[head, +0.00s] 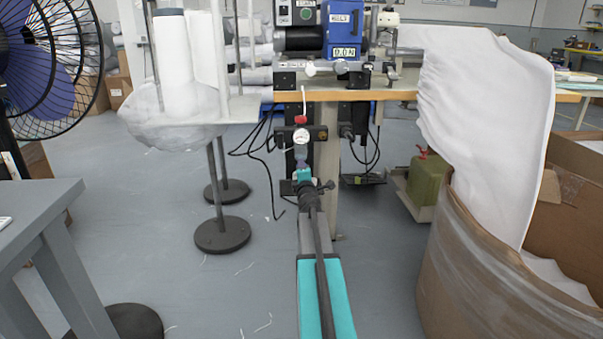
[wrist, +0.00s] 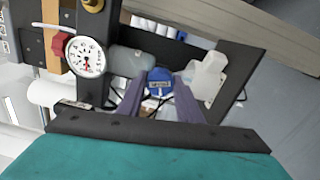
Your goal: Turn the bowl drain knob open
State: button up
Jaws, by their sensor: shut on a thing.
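The bowl drain knob, a small blue knob with a pale label (wrist: 160,82), shows in the wrist view between my two purple fingers. My gripper (wrist: 160,92) is shut on it, with one finger on each side. Beside it are a grey bowl (wrist: 131,62) on the left and a whitish translucent bowl (wrist: 207,78) on the right. In the head view my gripper (head: 301,156) is just below the round gauge (head: 301,136), and the knob is hidden there. How far the knob is turned cannot be told.
A red knob (wrist: 61,43) and the white dial gauge (wrist: 87,56) are close left of my fingers. A dark bracket surrounds the unit. The table edge (head: 345,96) is above. A large box (head: 500,270) with white cloth stands right; a stand base (head: 222,234) is left.

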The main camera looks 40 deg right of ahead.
jog(key=shift+w+a+r+n, duration=0.1)
jog(key=shift+w+n, duration=0.05)
jog(key=shift+n, duration=0.95)
jog(key=o, duration=1)
jog(key=shift+o, duration=0.2)
jog(key=shift+s, duration=0.2)
jog(key=v, duration=1.3)
jog(key=shift+s+a, duration=0.2)
